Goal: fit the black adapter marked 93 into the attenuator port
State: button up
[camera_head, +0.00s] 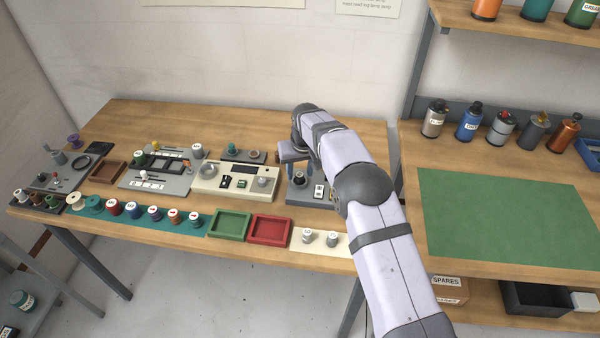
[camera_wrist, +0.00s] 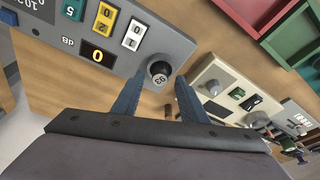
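The black adapter marked 93 (camera_wrist: 160,72) is at the edge of the grey attenuator panel (camera_wrist: 185,45) in the wrist view, its round numbered face toward the camera. It appears to sit at the attenuator's port; its lower end is hidden, so I cannot tell how deep it goes. My gripper (camera_wrist: 160,80) is open, its two blue-grey fingers apart on either side of the adapter with visible gaps. In the head view the attenuator (camera_head: 310,199) is partly behind my arm, and my gripper (camera_head: 296,163) is over it.
A cream instrument (camera_head: 236,181) stands left of the attenuator. Green (camera_head: 230,238) and red (camera_head: 271,244) trays lie near the bench's front edge, beside a cream strip (camera_head: 316,250) with two grey numbered pieces. A green mat (camera_head: 505,219) on the right bench is bare.

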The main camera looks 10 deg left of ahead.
jog(key=b+v, duration=0.2)
jog(key=v, duration=0.9)
jog(key=shift+b, duration=0.4)
jog(key=shift+s+r, duration=0.1)
jog(key=s+d+f+m+g, duration=0.1)
jog(key=s+d+f+m, duration=0.1)
jog(key=s+d, duration=1.15)
jog(key=s+d+f, duration=0.2)
jog(key=s+d, duration=0.1)
jog(key=s, duration=0.3)
jog(key=s+d+f+m+g, duration=0.1)
jog(key=s+d+f, duration=0.1)
jog(key=s+d, duration=0.2)
jog(key=s+d+f+m+h, duration=0.1)
jog(key=s+d, duration=0.3)
jog(key=s, duration=0.6)
jog(key=shift+s+f+g, duration=0.25)
jog(key=shift+f+g, duration=0.15)
jog(key=shift+f, duration=0.3)
jog(key=shift+o, duration=0.2)
jog(key=shift+d, duration=0.1)
